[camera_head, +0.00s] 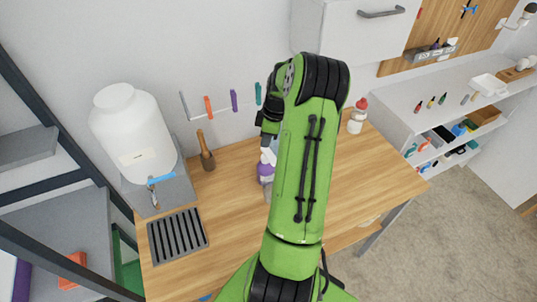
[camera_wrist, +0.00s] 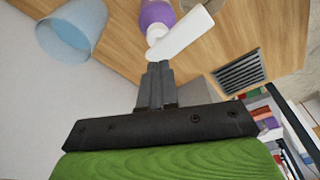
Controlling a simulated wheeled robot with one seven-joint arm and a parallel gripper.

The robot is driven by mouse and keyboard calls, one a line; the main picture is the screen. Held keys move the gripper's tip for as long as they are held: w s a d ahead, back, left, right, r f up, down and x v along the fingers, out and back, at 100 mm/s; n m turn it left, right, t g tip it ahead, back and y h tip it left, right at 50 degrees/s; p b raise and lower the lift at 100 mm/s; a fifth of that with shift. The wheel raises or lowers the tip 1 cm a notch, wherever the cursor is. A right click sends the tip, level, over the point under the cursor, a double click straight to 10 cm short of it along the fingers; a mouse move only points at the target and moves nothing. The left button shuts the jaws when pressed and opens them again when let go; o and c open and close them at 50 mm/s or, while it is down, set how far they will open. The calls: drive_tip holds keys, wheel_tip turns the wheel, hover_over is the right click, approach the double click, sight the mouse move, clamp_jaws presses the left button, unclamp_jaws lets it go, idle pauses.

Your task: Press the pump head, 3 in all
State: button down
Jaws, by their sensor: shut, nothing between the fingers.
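A purple bottle (camera_wrist: 156,14) with a white pump head (camera_wrist: 182,36) stands on the wooden bench, at the top centre of the wrist view. In the head view the purple bottle (camera_head: 265,170) is beside my green arm, which partly covers it. My gripper (camera_wrist: 159,66) is shut and empty, its dark fingertips at the lower edge of the white pump head in the wrist view. I cannot tell whether they touch it. My arm hides the gripper in the head view.
A translucent blue cup (camera_wrist: 72,32) is left of the bottle in the wrist view. The head view shows a large white jug (camera_head: 133,130), a wooden-handled tool (camera_head: 206,152), a dark drain grate (camera_head: 178,236) and a red-capped bottle (camera_head: 357,116). The wooden bench (camera_head: 375,180) is clear at right.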

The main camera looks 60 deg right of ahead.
sight(267, 150)
drive_tip(key=shift+f, duration=0.15)
drive_tip(key=shift+f+b, duration=0.9)
drive_tip(key=shift+s+a+f+b, duration=0.2)
drive_tip(key=shift+s+f+b, duration=0.25)
drive_tip(key=shift+f+b, duration=0.1)
drive_tip(key=shift+r, duration=0.15)
drive_tip(key=shift+w+d+r+p, duration=0.1)
drive_tip(key=shift+w+r+p, duration=0.15)
drive_tip(key=shift+r+p, duration=0.3)
drive_tip(key=shift+w+r+p, duration=0.2)
drive_tip(key=shift+r+p, duration=0.2)
drive_tip(key=shift+r, duration=0.15)
drive_tip(key=shift+w+d+r, duration=0.1)
drive_tip(key=shift+d+r, duration=0.1)
drive_tip(key=shift+r, duration=0.1)
drive_tip(key=shift+a, duration=0.1)
